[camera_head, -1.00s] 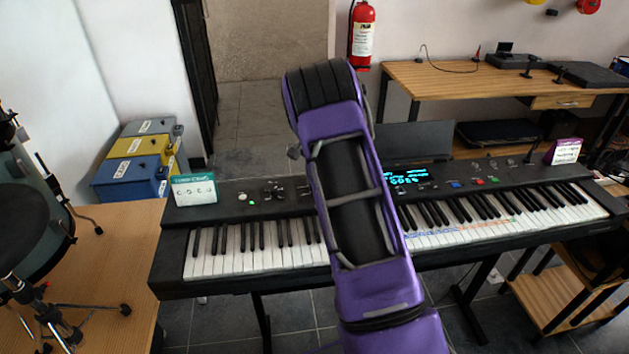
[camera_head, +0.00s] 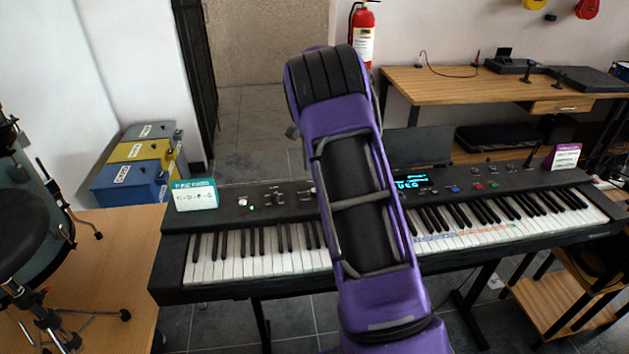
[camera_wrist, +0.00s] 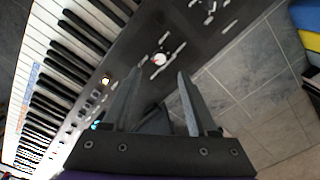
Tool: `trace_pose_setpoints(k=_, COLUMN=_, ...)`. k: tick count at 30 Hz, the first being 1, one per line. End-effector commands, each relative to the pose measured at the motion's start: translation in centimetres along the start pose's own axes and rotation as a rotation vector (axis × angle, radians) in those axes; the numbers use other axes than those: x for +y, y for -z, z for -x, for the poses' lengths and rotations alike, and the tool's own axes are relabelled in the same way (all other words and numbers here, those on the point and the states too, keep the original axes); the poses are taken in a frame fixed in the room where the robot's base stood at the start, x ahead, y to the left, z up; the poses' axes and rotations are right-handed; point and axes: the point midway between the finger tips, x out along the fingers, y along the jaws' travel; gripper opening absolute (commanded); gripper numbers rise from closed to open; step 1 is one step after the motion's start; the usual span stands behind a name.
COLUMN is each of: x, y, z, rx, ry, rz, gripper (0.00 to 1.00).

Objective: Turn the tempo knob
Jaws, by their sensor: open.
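The black keyboard (camera_head: 250,292) stands across the middle of the head view. In the wrist view, a round white knob with a red mark (camera_wrist: 158,58) sits on its dark control panel (camera_wrist: 140,32). My gripper (camera_wrist: 158,72) is open, with its two grey fingertips apart. The knob appears between the fingertips and slightly beyond them; contact is not visible. No label naming the knob is readable. In the head view my purple arm hides the gripper and part of the panel.
A lit blue display (camera_head: 411,181) is right of my arm. Small slider controls (camera_head: 270,198) are left of it. A teal-and-white card (camera_head: 194,195) and a purple-and-white card (camera_head: 565,157) stand at the keyboard's ends.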

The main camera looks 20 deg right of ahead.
Motion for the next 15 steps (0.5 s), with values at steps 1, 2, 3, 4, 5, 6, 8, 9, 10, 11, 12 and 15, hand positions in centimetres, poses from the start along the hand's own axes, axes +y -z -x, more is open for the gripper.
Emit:
trace_pose_setpoints(k=1, x=-0.1, y=0.1, z=1.6, rx=0.003, ry=0.004, rz=0.001, gripper=0.59)
trace_pose_setpoints(k=2, x=-0.1, y=0.1, z=2.3, rx=0.004, ry=0.004, rz=0.001, gripper=0.59)
trace_pose_setpoints(k=3, x=-0.1, y=0.1, z=3.3, rx=0.003, ry=0.003, rz=0.001, gripper=0.59)
trace_pose_setpoints(k=4, x=-0.1, y=0.1, z=4.0, rx=0.003, ry=0.004, rz=0.001, gripper=0.59)
trace_pose_setpoints(k=5, x=-0.1, y=0.1, z=4.7, rx=0.003, ry=0.004, rz=0.001, gripper=0.59)
trace_pose_setpoints(k=6, x=-0.1, y=0.1, z=5.6, rx=0.003, ry=0.004, rz=0.001, gripper=0.59)
trace_pose_setpoints(k=8, x=-0.1, y=0.1, z=6.8, rx=0.002, ry=0.003, rz=0.001, gripper=0.59)
trace_pose_setpoints(k=9, x=0.0, y=0.0, z=7.5, rx=0.002, ry=0.002, rz=0.001, gripper=0.59)
trace_pose_setpoints(k=10, x=0.0, y=0.0, z=8.0, rx=0.002, ry=0.002, rz=0.000, gripper=0.59)
trace_pose_setpoints(k=11, x=-0.1, y=0.1, z=8.5, rx=0.002, ry=0.003, rz=0.000, gripper=0.59)
trace_pose_setpoints(k=12, x=0.0, y=0.0, z=9.0, rx=0.001, ry=0.002, rz=0.000, gripper=0.59)
trace_pose_setpoints(k=15, x=0.0, y=0.0, z=9.9, rx=0.001, ry=0.001, rz=0.000, gripper=0.59)
